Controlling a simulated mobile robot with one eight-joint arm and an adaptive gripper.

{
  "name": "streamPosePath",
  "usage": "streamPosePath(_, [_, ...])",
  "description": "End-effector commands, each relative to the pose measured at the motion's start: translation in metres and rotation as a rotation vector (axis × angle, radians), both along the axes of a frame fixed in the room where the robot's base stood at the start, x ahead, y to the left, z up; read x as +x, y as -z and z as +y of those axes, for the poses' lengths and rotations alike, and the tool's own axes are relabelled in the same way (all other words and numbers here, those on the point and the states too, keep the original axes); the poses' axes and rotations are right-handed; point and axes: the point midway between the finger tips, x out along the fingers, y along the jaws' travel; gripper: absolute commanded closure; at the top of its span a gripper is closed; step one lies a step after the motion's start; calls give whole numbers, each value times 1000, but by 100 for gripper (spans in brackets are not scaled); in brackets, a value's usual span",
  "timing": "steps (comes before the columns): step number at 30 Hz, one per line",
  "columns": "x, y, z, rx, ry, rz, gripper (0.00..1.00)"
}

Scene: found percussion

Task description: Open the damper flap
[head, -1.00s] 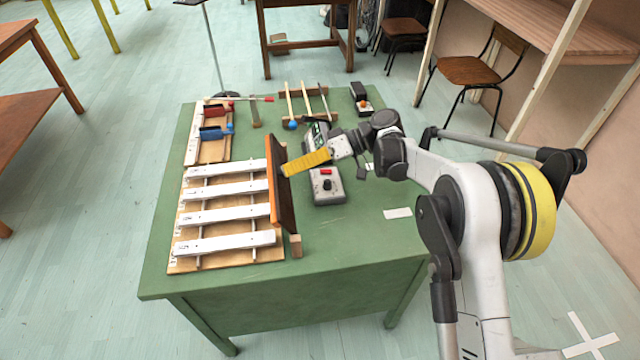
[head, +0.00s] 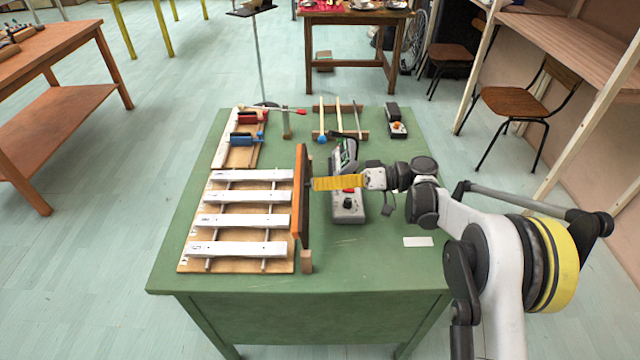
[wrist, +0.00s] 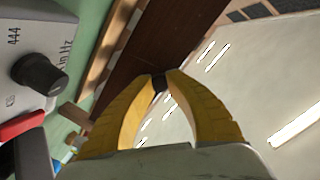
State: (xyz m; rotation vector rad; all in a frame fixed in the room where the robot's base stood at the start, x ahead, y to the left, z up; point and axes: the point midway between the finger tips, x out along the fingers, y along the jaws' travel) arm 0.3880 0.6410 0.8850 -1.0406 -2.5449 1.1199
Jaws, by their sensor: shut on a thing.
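The damper flap (head: 301,200) is a tall board with an orange face and a dark brown face. It stands roughly upright along the right ends of the white bars, near a small wooden block. In the wrist view its dark brown side (wrist: 150,45) crosses behind my fingertips. My gripper (head: 315,184), with yellow fingers, reaches it from the right. In the wrist view the gripper (wrist: 161,83) is shut on a small dark knob (wrist: 160,84) at the flap. The tips hide most of the knob.
White bars (head: 240,221) lie on a wooden board left of the flap. A grey box with a black knob (head: 348,204) sits close under my gripper. Red and blue clamps (head: 245,138) and wooden rails (head: 338,118) are farther back.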

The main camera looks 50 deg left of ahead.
Motion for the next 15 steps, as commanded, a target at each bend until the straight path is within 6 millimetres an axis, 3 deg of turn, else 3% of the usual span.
streamPosePath(1, [-2,1,1,-1,-3,-1,100])
streamPosePath(2, [-2,1,1,-1,-3,-1,81])
streamPosePath(3, [-2,1,1,-1,-3,-1,68])
streamPosePath(5, [-2,1,1,-1,-2,0,55])
streamPosePath(15, [2,0,-2,0,1,-1,55])
